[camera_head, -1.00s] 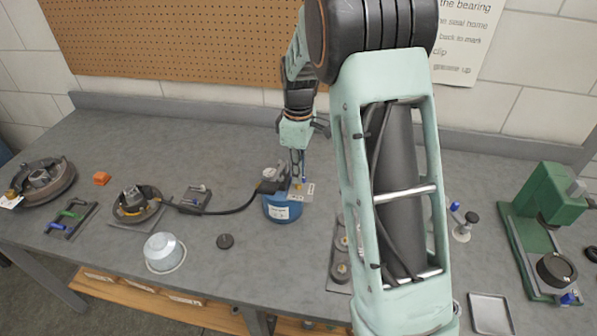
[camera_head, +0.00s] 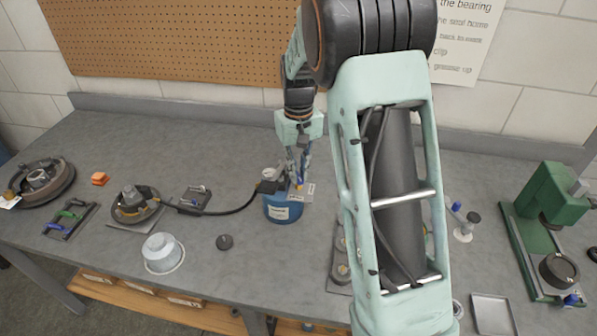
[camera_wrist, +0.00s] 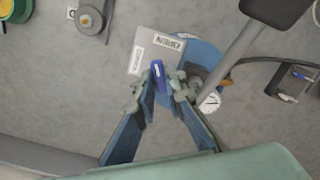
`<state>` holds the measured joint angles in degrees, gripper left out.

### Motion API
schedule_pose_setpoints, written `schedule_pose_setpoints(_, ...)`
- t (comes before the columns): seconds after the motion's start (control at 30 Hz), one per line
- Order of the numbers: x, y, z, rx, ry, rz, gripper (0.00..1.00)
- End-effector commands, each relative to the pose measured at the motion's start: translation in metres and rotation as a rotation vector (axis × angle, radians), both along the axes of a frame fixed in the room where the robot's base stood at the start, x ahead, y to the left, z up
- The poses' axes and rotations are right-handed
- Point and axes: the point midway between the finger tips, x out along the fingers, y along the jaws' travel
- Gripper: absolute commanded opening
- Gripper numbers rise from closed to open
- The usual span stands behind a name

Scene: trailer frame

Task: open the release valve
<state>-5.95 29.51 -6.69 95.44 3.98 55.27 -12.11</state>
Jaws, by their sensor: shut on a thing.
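The blue hydraulic pump (camera_head: 283,210) stands on the bench, with a gauge (camera_head: 268,174) and a black hose on its top. In the wrist view the pump (camera_wrist: 205,55) is partly hidden by my gripper, and its white-faced gauge (camera_wrist: 209,102) is just right of the fingers. A grey plate (camera_wrist: 150,48) beside it carries an OPEN label (camera_wrist: 170,42) and a second label. The small blue valve lever (camera_wrist: 158,75) sits between my fingertips. My gripper (camera_head: 298,178) points down over the pump, its jaws closed on the lever. The valve's body under the lever is hidden.
A white pot (camera_head: 163,253) and a dark knob (camera_head: 225,242) are at the front. A green press (camera_head: 548,215) and a metal tray (camera_head: 491,313) are at the right. My arm hides part of the bench.

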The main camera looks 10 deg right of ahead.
Motion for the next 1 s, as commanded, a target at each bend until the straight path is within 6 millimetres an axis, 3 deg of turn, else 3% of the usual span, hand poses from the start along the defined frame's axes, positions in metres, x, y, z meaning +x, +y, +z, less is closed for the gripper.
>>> schedule_pose_setpoints(0.5,0.0002,0.0002,0.0004,0.0,-0.001,-0.421,0.0)
schedule_pose_setpoints(1.0,0.0001,-0.0002,0.0002,0.0,0.0,-0.566,0.0)
